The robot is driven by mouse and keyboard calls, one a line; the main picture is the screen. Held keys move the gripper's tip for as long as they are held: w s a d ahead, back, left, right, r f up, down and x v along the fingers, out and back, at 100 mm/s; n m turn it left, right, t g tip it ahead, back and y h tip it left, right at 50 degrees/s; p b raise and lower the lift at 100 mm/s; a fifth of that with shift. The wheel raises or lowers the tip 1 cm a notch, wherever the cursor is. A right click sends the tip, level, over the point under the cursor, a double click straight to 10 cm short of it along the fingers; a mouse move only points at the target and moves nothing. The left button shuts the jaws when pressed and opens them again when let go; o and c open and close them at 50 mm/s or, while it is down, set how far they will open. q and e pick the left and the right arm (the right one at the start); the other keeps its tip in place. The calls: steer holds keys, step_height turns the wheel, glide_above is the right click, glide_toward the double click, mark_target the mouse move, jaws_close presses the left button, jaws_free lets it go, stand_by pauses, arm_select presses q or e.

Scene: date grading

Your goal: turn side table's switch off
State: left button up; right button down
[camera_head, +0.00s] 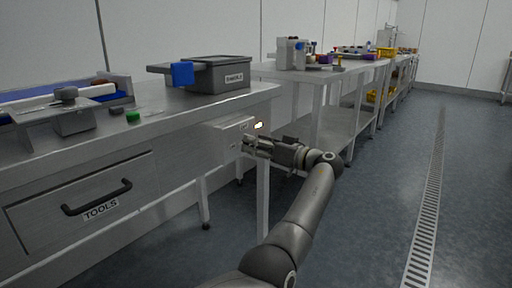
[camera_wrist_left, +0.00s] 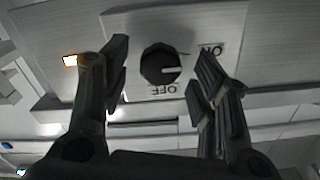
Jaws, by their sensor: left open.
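The switch is a round black knob (camera_wrist_left: 160,64) on a light panel in the left wrist view. Its pale pointer mark points to the right of that picture. An upside-down ON label (camera_wrist_left: 212,50) is at its upper right and an upside-down OFF label (camera_wrist_left: 165,90) just below it. My left gripper (camera_wrist_left: 173,75) is open, its fingers on either side of the knob; I cannot tell whether they touch it. In the head view, my left gripper (camera_head: 246,145) is at the switch box (camera_head: 225,130) under the side table (camera_head: 170,110), hiding the knob. My right gripper is out of view.
A grey bin (camera_head: 218,76) stands on the table. A TOOLS drawer (camera_head: 85,205) is at left. The floor at right is clear.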

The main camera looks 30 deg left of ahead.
arm_select(q)
steer(key=shift+a, duration=0.25)
steer(key=c, duration=1)
